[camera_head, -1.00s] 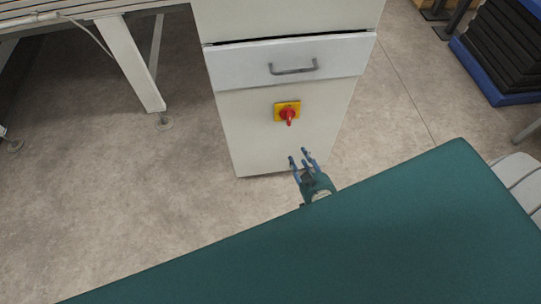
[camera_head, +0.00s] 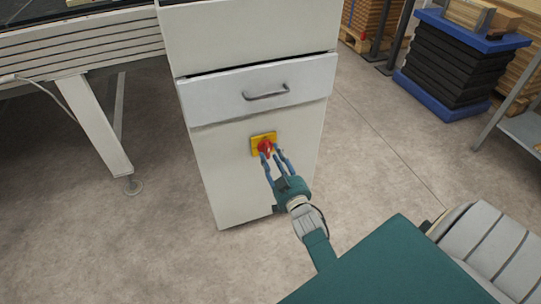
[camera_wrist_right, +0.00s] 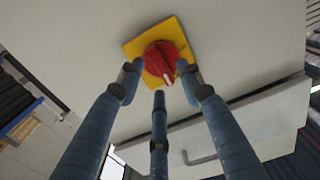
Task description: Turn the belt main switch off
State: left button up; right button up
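The belt main switch is a red rotary knob (camera_head: 265,146) on a yellow square plate (camera_head: 256,142), on the front of a white cabinet below its drawer. My right gripper (camera_head: 271,153) is at the switch, with blue fingers spread and reaching up to the knob. In the right wrist view the red knob (camera_wrist_right: 162,58) sits on the yellow plate (camera_wrist_right: 134,46), with a fingertip on either side and a third finger below. The fingers are open; whether they touch the knob I cannot tell. My left gripper is not in view.
A grey drawer handle (camera_head: 266,93) sticks out above the switch. A conveyor frame leg (camera_head: 95,125) stands at left. The floor between is clear.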

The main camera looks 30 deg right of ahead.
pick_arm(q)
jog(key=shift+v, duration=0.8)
pick_arm(e)
jog(key=shift+x, duration=1.05)
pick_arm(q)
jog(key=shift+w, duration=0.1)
pick_arm(e)
grip_shut()
